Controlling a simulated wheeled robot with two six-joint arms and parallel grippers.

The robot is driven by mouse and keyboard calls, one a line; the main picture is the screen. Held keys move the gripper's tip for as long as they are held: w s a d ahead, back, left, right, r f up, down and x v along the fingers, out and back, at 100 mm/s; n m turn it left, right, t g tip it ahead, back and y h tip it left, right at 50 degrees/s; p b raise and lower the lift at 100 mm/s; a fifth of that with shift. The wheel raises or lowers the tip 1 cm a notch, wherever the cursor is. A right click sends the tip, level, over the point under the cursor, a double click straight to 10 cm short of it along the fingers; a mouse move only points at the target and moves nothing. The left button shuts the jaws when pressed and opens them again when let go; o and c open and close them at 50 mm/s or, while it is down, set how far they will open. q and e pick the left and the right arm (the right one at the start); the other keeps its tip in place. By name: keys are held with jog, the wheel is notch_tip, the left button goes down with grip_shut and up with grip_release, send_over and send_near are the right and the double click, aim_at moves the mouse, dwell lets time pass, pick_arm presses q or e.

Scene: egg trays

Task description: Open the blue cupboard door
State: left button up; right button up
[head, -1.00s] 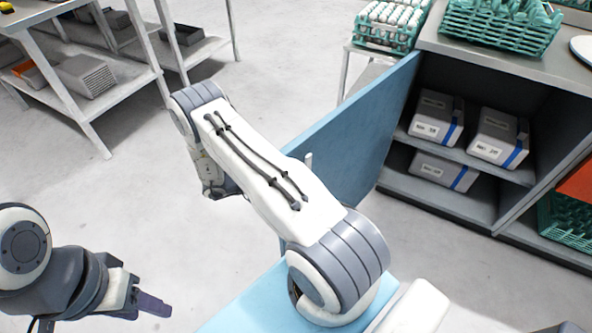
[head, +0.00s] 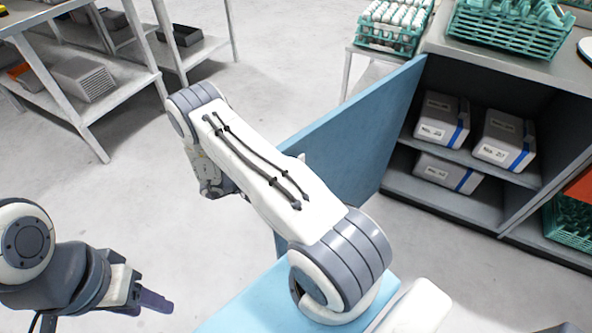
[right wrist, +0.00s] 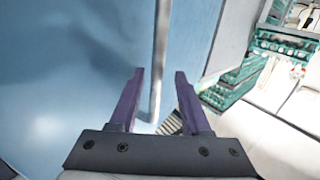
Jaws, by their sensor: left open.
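The blue cupboard door (head: 350,135) stands swung open from the grey cupboard (head: 490,55), in the middle of the head view. In the right wrist view the blue door (right wrist: 70,60) fills the left and centre, with an upright metal bar handle (right wrist: 159,60). My right gripper (right wrist: 157,72) is open, its purple fingers apart on either side of the bar's lower part; I cannot tell whether either touches it. In the head view that gripper is hidden by my right arm. My left gripper (head: 150,300) is open and empty at the lower left, away from the door.
The cupboard's open front shows grey boxes (head: 440,118) on its shelves. Green egg trays (head: 510,30) are on its top, and a tray of eggs (head: 395,20) stands on a side table. A metal shelf table (head: 85,85) is at the upper left. The floor between is clear.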

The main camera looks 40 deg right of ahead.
jog(key=shift+a, duration=0.1)
jog(key=v, duration=1)
jog(key=shift+w, duration=0.15)
